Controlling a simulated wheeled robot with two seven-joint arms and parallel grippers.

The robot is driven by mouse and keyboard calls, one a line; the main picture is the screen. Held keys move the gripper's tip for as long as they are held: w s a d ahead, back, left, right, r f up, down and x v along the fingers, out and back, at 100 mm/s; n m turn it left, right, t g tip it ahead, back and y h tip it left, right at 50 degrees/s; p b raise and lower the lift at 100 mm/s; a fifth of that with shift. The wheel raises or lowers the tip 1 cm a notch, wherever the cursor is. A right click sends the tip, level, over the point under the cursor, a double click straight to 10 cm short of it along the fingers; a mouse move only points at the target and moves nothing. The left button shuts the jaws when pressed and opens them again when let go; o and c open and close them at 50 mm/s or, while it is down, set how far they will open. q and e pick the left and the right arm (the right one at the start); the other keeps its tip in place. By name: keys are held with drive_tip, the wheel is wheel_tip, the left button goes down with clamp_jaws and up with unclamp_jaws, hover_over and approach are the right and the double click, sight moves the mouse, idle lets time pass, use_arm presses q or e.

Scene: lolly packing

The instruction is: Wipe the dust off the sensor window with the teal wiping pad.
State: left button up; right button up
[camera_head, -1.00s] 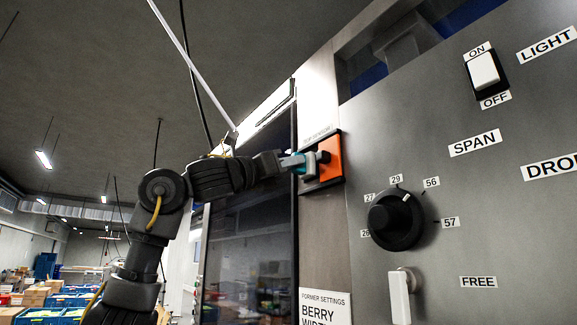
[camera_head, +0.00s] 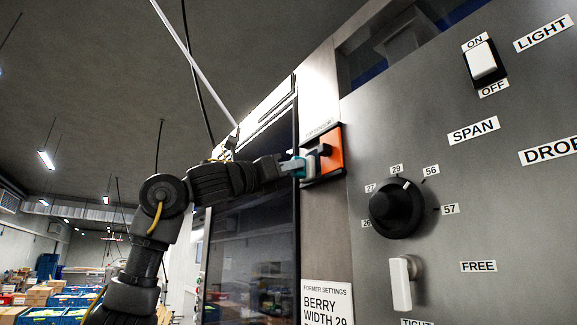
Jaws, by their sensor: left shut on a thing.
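The sensor window (camera_head: 335,150) is an orange panel in a dark frame on the grey machine front, left of the dial. My left gripper (camera_head: 312,162) reaches it from the left and is shut on the teal wiping pad (camera_head: 299,168). Only a small teal part of the pad shows between the fingers. The gripper covers the window's left part; the right part shows plain orange. I cannot tell whether the pad touches the window, and dust is too small to make out. My right gripper is not in view.
Right of the window are a black dial (camera_head: 396,209), a white lever (camera_head: 401,283) and a light switch (camera_head: 482,61). A paper notice (camera_head: 327,303) sits below the window. A dark glass door (camera_head: 250,230) lies behind my arm.

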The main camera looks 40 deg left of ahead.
use_arm(q)
wheel_tip(320, 180, up, 2)
drive_tip(key=shift+r+p, duration=0.1)
drive_tip(key=shift+p, duration=0.95)
wheel_tip(320, 180, down, 2)
drive_tip(key=shift+f+b, duration=0.15)
drive_tip(key=shift+b, duration=1)
